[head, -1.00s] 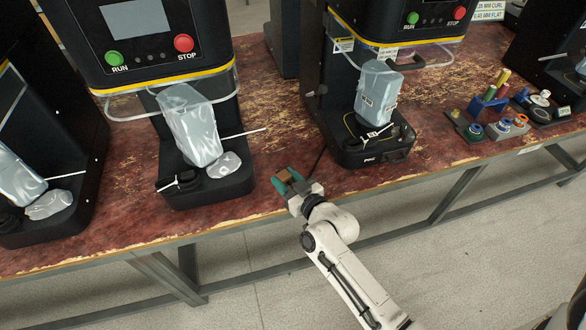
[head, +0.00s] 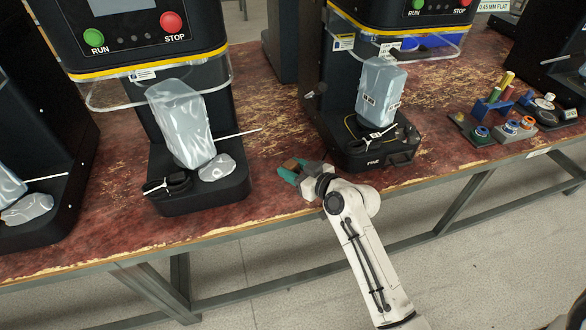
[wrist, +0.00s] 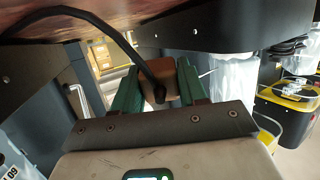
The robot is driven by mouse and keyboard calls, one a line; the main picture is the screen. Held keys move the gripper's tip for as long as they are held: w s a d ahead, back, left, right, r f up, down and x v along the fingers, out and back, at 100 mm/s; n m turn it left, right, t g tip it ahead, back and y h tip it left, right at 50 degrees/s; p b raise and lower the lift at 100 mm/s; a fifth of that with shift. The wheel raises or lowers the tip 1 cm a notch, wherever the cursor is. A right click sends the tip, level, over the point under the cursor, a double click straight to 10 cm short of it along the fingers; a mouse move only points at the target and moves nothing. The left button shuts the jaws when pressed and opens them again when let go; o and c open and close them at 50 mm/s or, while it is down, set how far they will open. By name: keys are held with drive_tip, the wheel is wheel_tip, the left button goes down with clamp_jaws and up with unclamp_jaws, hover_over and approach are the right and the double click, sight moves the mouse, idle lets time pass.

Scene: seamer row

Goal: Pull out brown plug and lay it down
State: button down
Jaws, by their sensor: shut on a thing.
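My gripper (head: 290,171) has green fingers and is over the front part of the worn red tabletop, between two machines. Its fingers are shut on the brown plug (head: 292,163), a small block showing between the fingertips. In the wrist view the brown plug (wrist: 157,68) sits between the green fingers (wrist: 160,85). A black cable (wrist: 115,38) runs from the plug and curves off to the upper left there. I cannot tell whether the plug touches the tabletop. No socket is clearly visible.
The left black machine (head: 205,190) and the right black machine (head: 375,155) carry grey wrapped parts.

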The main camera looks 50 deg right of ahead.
sight(293, 189)
drive_tip(key=shift+f+b, duration=1.85)
drive_tip(key=shift+f, duration=1)
drive_tip(key=c, duration=0.5)
unclamp_jaws()
drive_tip(key=v, duration=1)
drive_tip(key=shift+s+r, duration=0.15)
drive_tip(key=shift+s, duration=0.2)
drive_tip(key=shift+a, duration=0.1)
